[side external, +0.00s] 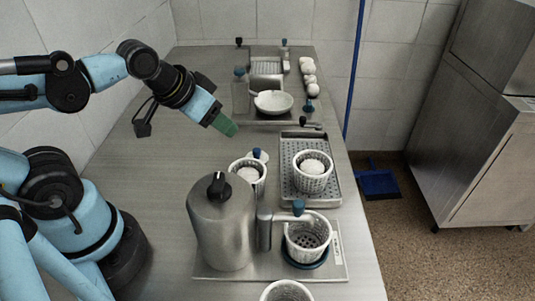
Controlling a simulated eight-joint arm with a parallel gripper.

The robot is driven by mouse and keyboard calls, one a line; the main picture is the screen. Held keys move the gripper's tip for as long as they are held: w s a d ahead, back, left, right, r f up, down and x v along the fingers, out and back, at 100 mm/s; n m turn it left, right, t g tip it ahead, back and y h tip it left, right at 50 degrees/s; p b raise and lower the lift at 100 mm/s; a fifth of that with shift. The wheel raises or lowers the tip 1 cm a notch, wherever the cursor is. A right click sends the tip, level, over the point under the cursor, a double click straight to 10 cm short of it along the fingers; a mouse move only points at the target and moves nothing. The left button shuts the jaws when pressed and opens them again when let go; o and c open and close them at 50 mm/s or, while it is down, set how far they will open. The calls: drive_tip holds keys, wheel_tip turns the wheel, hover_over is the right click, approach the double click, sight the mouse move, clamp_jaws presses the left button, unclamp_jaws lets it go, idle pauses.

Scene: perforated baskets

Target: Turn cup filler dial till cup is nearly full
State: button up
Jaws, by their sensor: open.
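A steel cylinder (222,232) with a black knob (218,185) on top stands at the front of the counter. A side arm on its right carries a blue knob (298,206); I cannot tell which knob is the filler dial. A white perforated cup (308,238) sits beneath the side arm on a dark blue ring (306,262). Dark holes show in its bottom, and no contents are visible. My gripper (225,126), with a green tip, is raised over the middle of the counter, behind the cylinder and away from both knobs. It is open, with nothing seen in it.
A perforated basket with white contents (312,180) stands on a metal tray (328,201). Another basket (241,168) stands behind the cylinder. A white bowl (273,102) and white balls (310,72) are farther back. The counter's left middle is clear.

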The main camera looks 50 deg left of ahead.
drive_tip(key=shift+c, duration=0.2)
drive_tip(key=shift+d, duration=0.1)
drive_tip(key=shift+c, duration=0.4)
wheel_tip(320, 180, up, 15)
drive_tip(key=n+g, duration=0.7)
drive_tip(key=n, duration=0.2)
hover_over(218, 181)
wheel_tip(218, 181, down, 12)
drive_tip(key=shift+r, duration=0.15)
drive_tip(key=shift+c, duration=0.4)
clamp_jaws()
